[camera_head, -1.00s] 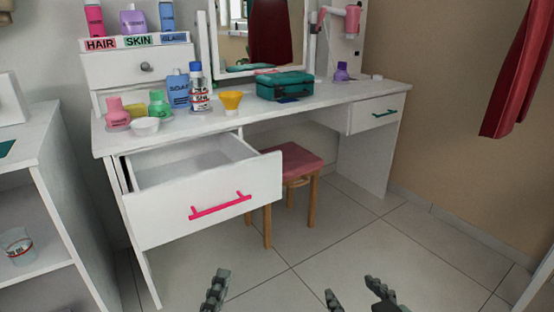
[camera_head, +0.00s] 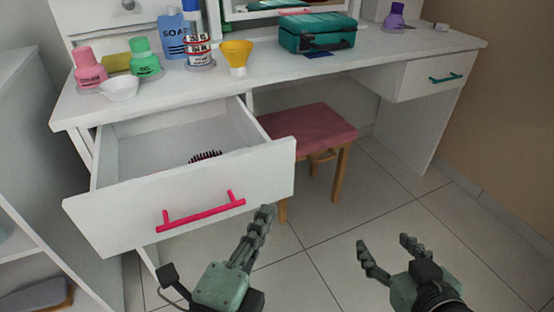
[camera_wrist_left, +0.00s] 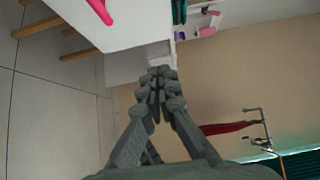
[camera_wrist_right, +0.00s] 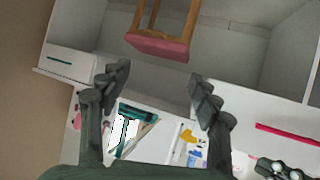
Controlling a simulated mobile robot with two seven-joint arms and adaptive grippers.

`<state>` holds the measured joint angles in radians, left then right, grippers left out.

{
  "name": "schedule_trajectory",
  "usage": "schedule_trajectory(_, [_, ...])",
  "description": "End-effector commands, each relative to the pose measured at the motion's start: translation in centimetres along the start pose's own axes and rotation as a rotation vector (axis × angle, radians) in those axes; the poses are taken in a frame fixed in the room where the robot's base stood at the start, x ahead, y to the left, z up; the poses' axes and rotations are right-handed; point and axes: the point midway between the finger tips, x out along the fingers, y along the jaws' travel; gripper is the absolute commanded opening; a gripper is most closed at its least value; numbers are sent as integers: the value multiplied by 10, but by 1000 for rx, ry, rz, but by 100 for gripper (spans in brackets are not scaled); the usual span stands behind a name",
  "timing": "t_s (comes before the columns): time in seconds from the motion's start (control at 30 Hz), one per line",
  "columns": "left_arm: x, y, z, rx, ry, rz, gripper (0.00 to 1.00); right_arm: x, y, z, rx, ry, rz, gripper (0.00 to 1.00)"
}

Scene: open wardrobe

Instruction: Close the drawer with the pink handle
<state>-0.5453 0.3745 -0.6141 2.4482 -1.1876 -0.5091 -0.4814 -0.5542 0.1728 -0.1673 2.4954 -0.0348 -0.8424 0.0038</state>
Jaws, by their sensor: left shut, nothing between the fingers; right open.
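The white drawer (camera_head: 110,217) with the pink handle (camera_head: 202,215) stands pulled out at the left of the white vanity. A dark brush (camera_head: 205,156) lies inside it. My left gripper (camera_head: 267,210) is shut and empty, just right of the pink handle and in front of the drawer's right edge; contact cannot be told. The left wrist view shows its fingers together (camera_wrist_left: 160,75) and part of the pink handle (camera_wrist_left: 99,10). My right gripper (camera_head: 384,241) is open and empty over the floor to the right. The right wrist view shows its spread fingers (camera_wrist_right: 158,80) and the pink handle (camera_wrist_right: 287,134).
A stool with a pink seat (camera_head: 309,128) stands under the vanity, right of the open drawer. A drawer with a teal handle (camera_head: 445,77) is shut at the right. Bottles, a white bowl (camera_head: 119,88) and a teal case (camera_head: 318,31) stand on top. Floor in front is clear.

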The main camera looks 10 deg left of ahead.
Motion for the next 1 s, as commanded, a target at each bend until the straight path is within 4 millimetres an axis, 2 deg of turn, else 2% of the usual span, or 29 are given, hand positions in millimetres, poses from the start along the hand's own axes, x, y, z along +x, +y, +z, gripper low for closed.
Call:
schedule_trajectory(0.33, [47,-4,0,1,-1,-4,0,-18,32,61,-11,-300,68,63])
schedule_trajectory(0.53, [88,-3,0,1,-1,-4,0,-37,49,93,-9,-463,107,63])
schedule_trajectory(0.73, [111,-1,18,3,-1,0,0,-48,57,109,-6,-549,127,63])
schedule_trajectory(1.0, [121,0,29,1,-1,1,0,-53,60,115,-4,-581,134,63])
